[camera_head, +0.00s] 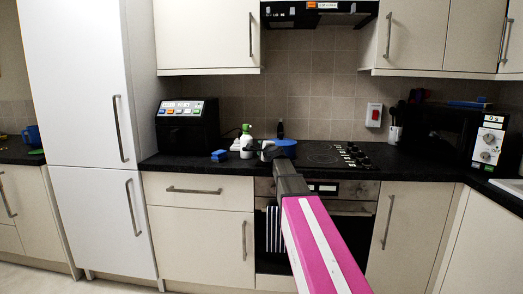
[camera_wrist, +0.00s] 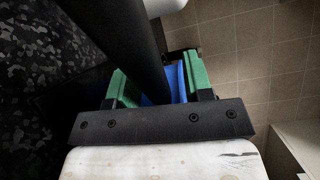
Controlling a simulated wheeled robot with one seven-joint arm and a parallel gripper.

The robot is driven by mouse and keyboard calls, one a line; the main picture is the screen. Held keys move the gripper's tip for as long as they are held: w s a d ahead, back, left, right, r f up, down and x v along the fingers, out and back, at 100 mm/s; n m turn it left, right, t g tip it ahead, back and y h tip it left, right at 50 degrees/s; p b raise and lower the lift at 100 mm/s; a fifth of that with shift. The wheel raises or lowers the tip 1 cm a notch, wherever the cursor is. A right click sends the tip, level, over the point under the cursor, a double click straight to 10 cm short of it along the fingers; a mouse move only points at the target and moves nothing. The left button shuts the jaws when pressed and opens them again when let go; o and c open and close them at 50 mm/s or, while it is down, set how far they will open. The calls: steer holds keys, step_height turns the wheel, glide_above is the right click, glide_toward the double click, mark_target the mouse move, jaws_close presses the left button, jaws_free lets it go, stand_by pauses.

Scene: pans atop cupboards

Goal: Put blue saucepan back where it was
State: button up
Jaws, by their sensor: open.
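The blue saucepan (camera_head: 285,146) is on the counter by the left side of the hob, partly hidden behind my gripper (camera_head: 270,151). In the wrist view, my gripper (camera_wrist: 158,82) has its two green-padded fingers apart. A thick black bar, seemingly the pan's handle (camera_wrist: 125,35), runs diagonally down between the fingers. Part of the blue saucepan (camera_wrist: 177,80) shows behind it, near the right finger. I cannot tell whether either finger touches the handle.
A black hob (camera_head: 325,158) lies right of the pan. A white spray bottle (camera_head: 246,141) and a small blue block (camera_head: 219,155) stand to the left, beside a black appliance (camera_head: 187,130). A microwave (camera_head: 455,135) is at the far right. Wall cupboards hang above.

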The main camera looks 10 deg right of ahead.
steer(key=v, duration=1.1)
steer(key=shift+s, duration=0.25)
